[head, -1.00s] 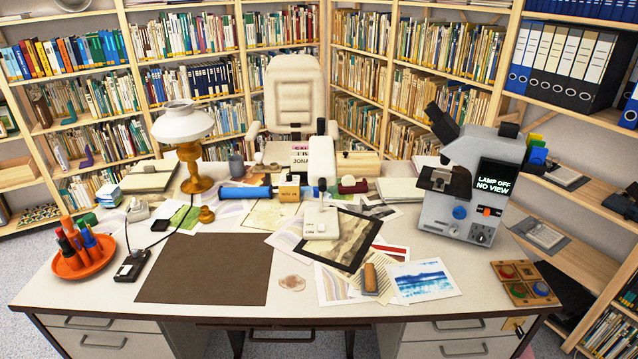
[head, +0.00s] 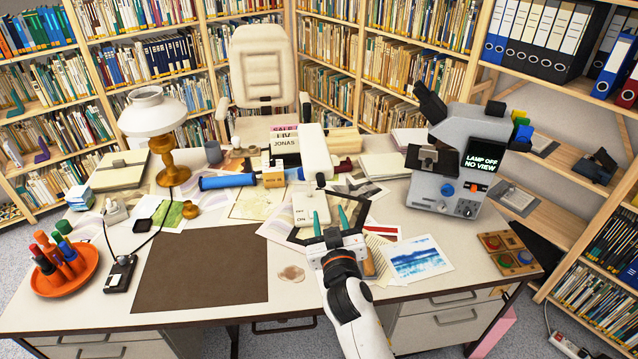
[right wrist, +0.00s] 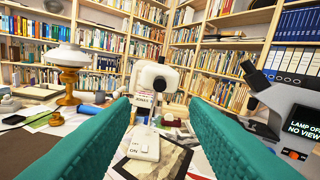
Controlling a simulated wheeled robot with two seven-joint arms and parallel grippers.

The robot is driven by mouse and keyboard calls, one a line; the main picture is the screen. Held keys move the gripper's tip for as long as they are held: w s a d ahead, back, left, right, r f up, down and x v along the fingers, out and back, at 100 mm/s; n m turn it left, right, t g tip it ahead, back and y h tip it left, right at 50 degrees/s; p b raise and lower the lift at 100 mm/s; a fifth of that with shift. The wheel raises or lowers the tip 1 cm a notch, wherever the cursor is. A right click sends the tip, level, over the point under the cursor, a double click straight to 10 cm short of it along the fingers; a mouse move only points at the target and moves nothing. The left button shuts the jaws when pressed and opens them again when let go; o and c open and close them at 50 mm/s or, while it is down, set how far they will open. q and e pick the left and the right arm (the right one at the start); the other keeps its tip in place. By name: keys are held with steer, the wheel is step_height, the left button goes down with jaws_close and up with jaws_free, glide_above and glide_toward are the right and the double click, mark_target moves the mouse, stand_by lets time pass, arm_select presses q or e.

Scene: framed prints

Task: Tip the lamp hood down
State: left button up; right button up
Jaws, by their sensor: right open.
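A white desk lamp stands at the middle of the desk. Its pale upright hood (head: 313,150) rises above a flat base (head: 303,208) with a switch marked ON. In the right wrist view the hood (right wrist: 158,76) faces me beyond the fingers, above the base (right wrist: 144,146). My right gripper (head: 329,217) is open and empty, with teal fingers, in front of the hood and apart from it. In the head view its fingers partly cover the base and a dark-framed print. A brass lamp with a white shade (head: 152,112) stands at the left. My left gripper is out of view.
A microscope (head: 448,165) with a screen reading LAMP OFF NO VIEW stands at the right. Prints lie around the lamp base. A blue roll (head: 222,182) lies left of the hood. An orange pen tray (head: 66,280) sits front left; the brown mat (head: 200,270) is clear.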

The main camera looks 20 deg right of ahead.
mark_target(322, 188)
steer(key=w, duration=0.3)
steer(key=w+d+p, duration=0.1)
steer(key=w, duration=0.6)
steer(key=shift+w+d, duration=0.35)
steer(key=shift+c, duration=0.4)
steer(key=shift+f, duration=0.1)
jaws_close()
